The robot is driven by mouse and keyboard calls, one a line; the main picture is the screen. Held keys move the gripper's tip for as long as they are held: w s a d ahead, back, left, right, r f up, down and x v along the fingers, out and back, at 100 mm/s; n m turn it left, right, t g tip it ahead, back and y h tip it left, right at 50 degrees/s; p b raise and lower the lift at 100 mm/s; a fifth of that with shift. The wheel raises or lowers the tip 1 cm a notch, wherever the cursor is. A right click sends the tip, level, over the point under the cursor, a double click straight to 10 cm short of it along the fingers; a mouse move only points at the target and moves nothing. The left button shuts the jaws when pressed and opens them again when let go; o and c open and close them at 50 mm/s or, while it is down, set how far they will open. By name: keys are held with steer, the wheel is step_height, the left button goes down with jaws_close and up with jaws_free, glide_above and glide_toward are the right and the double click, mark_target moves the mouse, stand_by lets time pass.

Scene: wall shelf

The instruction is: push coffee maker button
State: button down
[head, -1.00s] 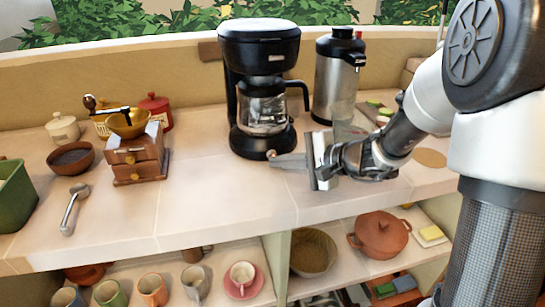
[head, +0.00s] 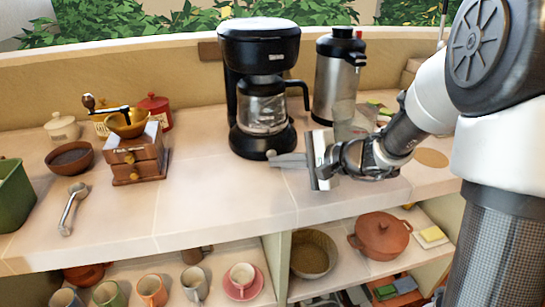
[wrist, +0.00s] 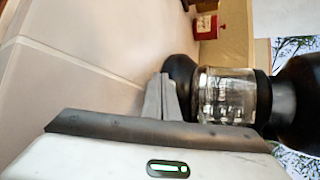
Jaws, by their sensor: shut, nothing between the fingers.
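The black coffee maker (head: 262,50) stands upright on the counter with its glass carafe (head: 262,110) in place. It lies sideways in the wrist view, where the carafe (wrist: 226,97) and the dark base (wrist: 181,82) show. My gripper (head: 273,160) is shut and empty, with its fingertips at the lower right front of the base. In the wrist view my gripper's grey fingers (wrist: 162,98) overlap the edge of the base. The tips look very close to or touching it; contact cannot be told. The button is not clearly visible at the fingertips.
A steel dispenser (head: 339,80) stands right of the coffee maker. A wooden grinder (head: 137,160), a brown bowl (head: 71,157) and a metal scoop (head: 72,208) are at the left. The counter (head: 220,205) in front of the coffee maker is clear.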

mark_target(288, 189)
steer(key=shift+s+d, duration=0.1)
steer(key=shift+s, duration=0.2)
steer(key=shift+s+d+b, duration=0.25)
steer(key=shift+s+d, duration=0.05)
steer(key=shift+s, duration=0.65)
steer(key=shift+s+d+b, duration=0.25)
steer(key=shift+s+b, duration=0.05)
steer(key=shift+s, duration=0.7)
steer(key=shift+s+d+b, duration=0.25)
steer(key=shift+s+d, duration=0.05)
steer(key=shift+s, duration=0.65)
